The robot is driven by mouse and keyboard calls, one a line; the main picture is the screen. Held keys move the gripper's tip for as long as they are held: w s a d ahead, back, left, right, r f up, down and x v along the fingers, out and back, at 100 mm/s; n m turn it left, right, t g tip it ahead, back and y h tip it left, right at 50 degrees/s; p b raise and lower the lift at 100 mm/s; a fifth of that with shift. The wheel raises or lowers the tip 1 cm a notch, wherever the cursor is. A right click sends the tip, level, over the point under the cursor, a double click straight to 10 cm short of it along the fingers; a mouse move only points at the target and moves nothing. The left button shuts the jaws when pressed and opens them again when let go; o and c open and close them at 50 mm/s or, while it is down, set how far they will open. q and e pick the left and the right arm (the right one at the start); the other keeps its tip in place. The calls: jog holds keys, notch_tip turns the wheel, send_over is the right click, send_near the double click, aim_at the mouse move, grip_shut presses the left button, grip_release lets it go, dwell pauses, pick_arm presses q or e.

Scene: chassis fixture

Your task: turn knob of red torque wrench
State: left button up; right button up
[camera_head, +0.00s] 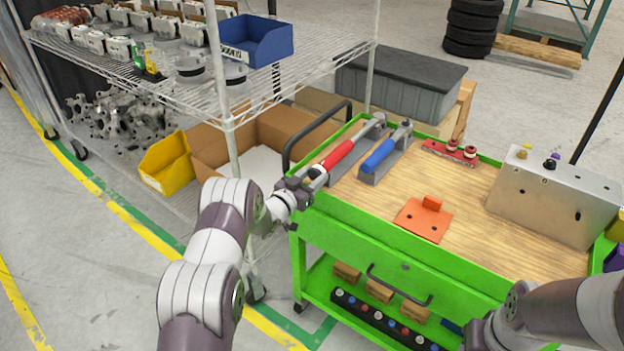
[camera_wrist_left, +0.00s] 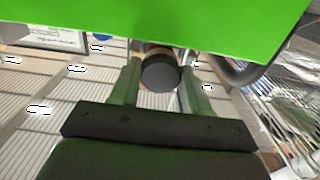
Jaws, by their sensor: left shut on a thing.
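The red torque wrench (camera_head: 338,155) lies in a grey holder at the left end of the green cart's wooden top. Its knob end points toward me, at the cart's left edge. My left gripper (camera_head: 300,186) is at that end. In the left wrist view, the dark round knob (camera_wrist_left: 160,75) sits between the two fingers of my left gripper (camera_wrist_left: 158,85), which are shut on it. The rest of the wrench is hidden there behind the green cart edge (camera_wrist_left: 150,25). My right arm shows at the lower right, but its fingers are out of view.
A blue torque wrench (camera_head: 379,156) lies beside the red one. An orange fixture (camera_head: 423,219), a red piece with knobs (camera_head: 450,151) and a metal box (camera_head: 556,197) stand on the cart. A wire shelf (camera_head: 230,110) with a blue bin (camera_head: 256,40) stands close on the left.

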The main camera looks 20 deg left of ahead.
pick_arm(q)
jog(key=m+b, duration=0.1)
jog(key=m, duration=0.1)
jog(key=m+b, duration=0.1)
jog(key=b, duration=0.1)
jog(key=m+b, duration=0.2)
jog(key=shift+f+m, duration=0.25)
jog(key=shift+m, duration=0.05)
jog(key=shift+r+m+b, duration=0.15)
jog(key=shift+m+b, duration=1.55)
jog(key=o, duration=1.1)
jog(key=shift+s, duration=0.1)
jog(key=shift+c, duration=0.2)
